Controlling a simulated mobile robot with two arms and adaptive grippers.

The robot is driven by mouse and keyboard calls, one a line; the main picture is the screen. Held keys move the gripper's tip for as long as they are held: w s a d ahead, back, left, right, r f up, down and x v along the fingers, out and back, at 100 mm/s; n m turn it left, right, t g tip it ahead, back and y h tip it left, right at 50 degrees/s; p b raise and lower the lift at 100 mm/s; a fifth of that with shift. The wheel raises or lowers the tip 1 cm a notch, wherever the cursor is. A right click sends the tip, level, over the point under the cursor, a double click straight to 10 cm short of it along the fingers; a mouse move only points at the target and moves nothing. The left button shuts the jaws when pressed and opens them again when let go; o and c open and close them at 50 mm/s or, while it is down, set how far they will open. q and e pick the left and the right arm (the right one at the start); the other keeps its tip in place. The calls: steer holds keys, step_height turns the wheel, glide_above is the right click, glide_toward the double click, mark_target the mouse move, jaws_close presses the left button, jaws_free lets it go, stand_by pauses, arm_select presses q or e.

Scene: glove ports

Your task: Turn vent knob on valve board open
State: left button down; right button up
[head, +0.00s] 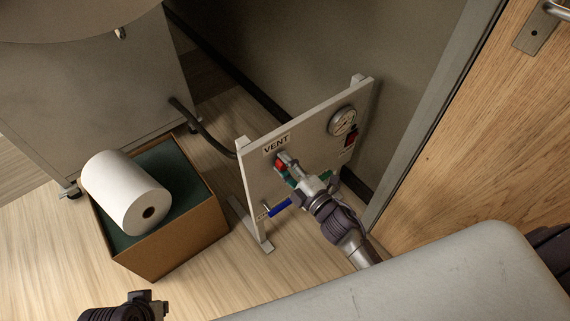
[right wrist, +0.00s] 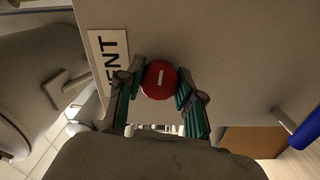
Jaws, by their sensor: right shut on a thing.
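The valve board (head: 258,188) is a white upright panel on feet on the floor, with a VENT label (head: 276,144) near its upper left. The red round vent knob (head: 281,165) sits just below that label. My right gripper (head: 286,168) is at the knob and closed around it. In the right wrist view, the red knob (right wrist: 159,79) with a short white mark lies between the two green-padded fingers of the right gripper (right wrist: 160,88). The VENT label (right wrist: 108,70) shows beside it. Part of my left arm (head: 125,308) shows at the bottom left; its fingertips are not clear.
The board also carries a gauge (head: 342,121), a red switch (head: 351,137) and a blue lever (head: 280,207). A box (head: 185,245) with a white paper roll (head: 127,192) stands to the left. A dark hose (head: 190,118) runs to the board. A wooden door (head: 480,140) is at right.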

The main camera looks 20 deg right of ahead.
steer(key=o, duration=1.2)
steer(key=shift+c, duration=0.2)
steer(key=shift+s, duration=0.1)
steer(key=shift+s+d, duration=0.1)
steer(key=shift+s, duration=0.2)
steer(key=v, duration=1.1)
steer(key=shift+s, duration=0.15)
